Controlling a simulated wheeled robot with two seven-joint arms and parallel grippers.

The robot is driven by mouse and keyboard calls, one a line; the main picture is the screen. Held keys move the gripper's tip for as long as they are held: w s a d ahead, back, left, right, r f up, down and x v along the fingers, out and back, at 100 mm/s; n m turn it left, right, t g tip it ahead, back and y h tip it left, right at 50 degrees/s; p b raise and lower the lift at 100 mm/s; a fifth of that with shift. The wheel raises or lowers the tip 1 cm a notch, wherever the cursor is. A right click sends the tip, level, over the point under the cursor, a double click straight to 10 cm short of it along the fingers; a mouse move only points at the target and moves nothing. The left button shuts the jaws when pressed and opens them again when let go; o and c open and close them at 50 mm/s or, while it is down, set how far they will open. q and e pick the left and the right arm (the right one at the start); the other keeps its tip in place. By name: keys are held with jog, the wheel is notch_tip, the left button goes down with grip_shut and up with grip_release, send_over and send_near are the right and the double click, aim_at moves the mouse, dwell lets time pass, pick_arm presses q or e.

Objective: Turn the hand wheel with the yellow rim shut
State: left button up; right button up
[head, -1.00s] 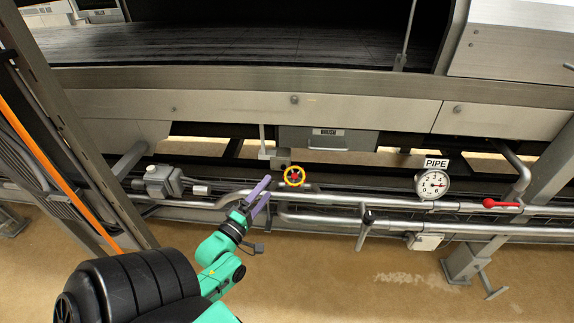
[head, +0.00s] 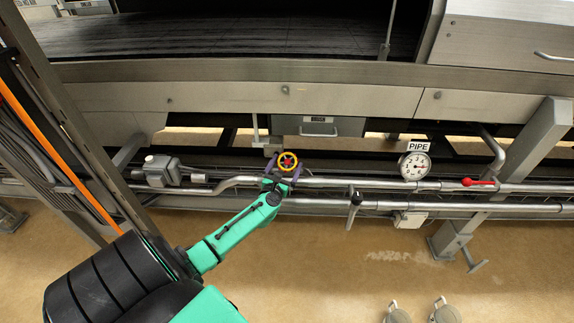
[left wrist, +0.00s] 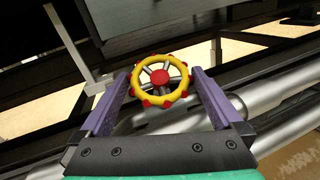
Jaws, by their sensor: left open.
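The hand wheel (head: 288,161) has a yellow rim, red knobs around it and a red hub. It stands above the upper pipe near the middle of the head view. In the left wrist view the hand wheel (left wrist: 160,81) sits between the two purple fingers of my left gripper, toward their tips. My left gripper (head: 284,172) is open, with one finger on each side of the wheel. Whether the fingers touch the rim I cannot tell. In the left wrist view the left gripper (left wrist: 160,82) holds nothing firmly. My right gripper is not in view.
Steel pipes (head: 400,185) run across behind and below the wheel. A gauge (head: 415,167) marked PIPE and a red lever (head: 478,182) are to the right. A grey valve box (head: 160,171) is to the left. A grey box (head: 318,126) hangs behind the wheel.

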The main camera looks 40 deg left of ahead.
pick_arm(q)
jog(key=shift+w+a, duration=0.2)
jog(key=shift+w, duration=0.3)
jog(key=c, duration=1.1)
jog(key=shift+o, duration=0.2)
